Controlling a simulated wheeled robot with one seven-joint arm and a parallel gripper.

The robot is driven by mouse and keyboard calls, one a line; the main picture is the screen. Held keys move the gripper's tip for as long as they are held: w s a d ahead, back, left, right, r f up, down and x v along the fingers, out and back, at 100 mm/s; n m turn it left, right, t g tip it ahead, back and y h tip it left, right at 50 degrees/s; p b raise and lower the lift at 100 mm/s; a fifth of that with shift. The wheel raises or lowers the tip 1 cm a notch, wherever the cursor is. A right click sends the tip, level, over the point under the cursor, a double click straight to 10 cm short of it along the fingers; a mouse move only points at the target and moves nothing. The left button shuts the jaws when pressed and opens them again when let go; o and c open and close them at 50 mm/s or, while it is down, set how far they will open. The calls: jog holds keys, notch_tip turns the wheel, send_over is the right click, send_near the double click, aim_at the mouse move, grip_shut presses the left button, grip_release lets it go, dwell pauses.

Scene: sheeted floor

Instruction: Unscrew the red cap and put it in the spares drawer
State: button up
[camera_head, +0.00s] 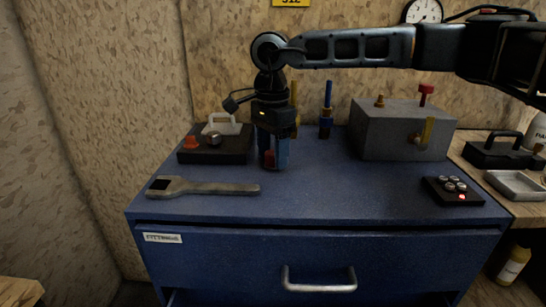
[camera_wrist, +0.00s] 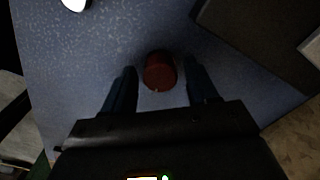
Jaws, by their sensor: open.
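A dark red cylindrical piece, which looks like the red cap (camera_head: 270,159), is at the blue cabinet top, between the fingers of my gripper (camera_head: 273,163). In the wrist view the red cap (camera_wrist: 159,72) lies between and slightly beyond the open fingertips (camera_wrist: 161,80), with a gap on both sides. My gripper points down and its fingers partly hide the cap in the head view. I cannot tell whether the cap sits on anything. The blue drawer (camera_head: 230,265) below is shut, with a metal handle (camera_head: 319,287) and a label (camera_head: 162,238) too small to read surely.
A wrench (camera_head: 203,188) lies front left. A black block (camera_head: 213,155) with orange and metal fittings stands behind it. A grey box (camera_head: 400,137) with a red-topped fitting (camera_head: 426,91) stands back right. A small black panel (camera_head: 452,191) is front right. The front middle is clear.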

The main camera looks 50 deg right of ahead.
jog(key=m+b, duration=0.1)
jog(key=m, duration=0.3)
jog(key=shift+f, duration=0.15)
jog(key=m+b, duration=0.2)
jog(key=m, duration=0.3)
jog(key=m+b, duration=0.2)
jog(key=m, duration=0.3)
jog(key=m+b, duration=0.1)
jog(key=m, duration=0.3)
jog(key=shift+m+b, duration=0.35)
jog(key=shift+m, duration=0.35)
jog(key=shift+c, duration=0.2)
